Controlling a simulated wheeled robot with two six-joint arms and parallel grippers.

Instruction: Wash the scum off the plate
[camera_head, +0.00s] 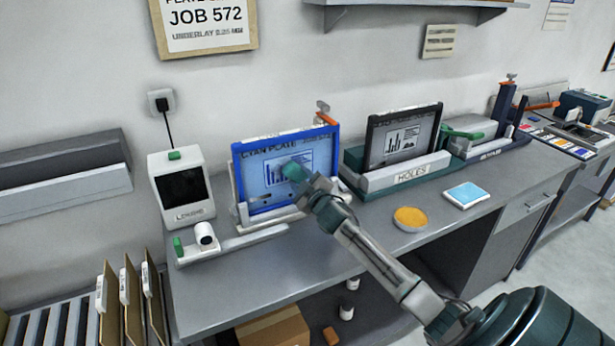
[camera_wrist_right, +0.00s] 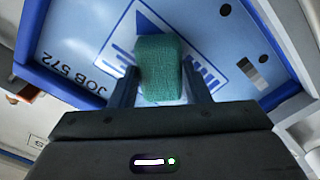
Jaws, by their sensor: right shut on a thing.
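The cyan plate (camera_head: 262,180) has a blue frame and stands tilted back in a light holder on the bench. Its face with bars and "JOB 572" fills much of the right wrist view (camera_wrist_right: 82,45). My right gripper (camera_head: 301,180) is shut on a green sponge (camera_head: 294,171), in front of the plate's middle. The sponge (camera_wrist_right: 160,68) covers part of the printed chart; whether it touches the face is hard to tell. Dark round spots (camera_wrist_right: 263,58) and a grey stepped strip lie to its right in the wrist view. My left gripper is not in view.
A white device with a dark screen (camera_head: 183,186) stands left of the plate. A dark-framed plate (camera_head: 402,137) stands to the right. A yellow-orange round dish (camera_head: 410,218) and a blue-topped pad (camera_head: 466,194) lie on the grey bench (camera_head: 345,262).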

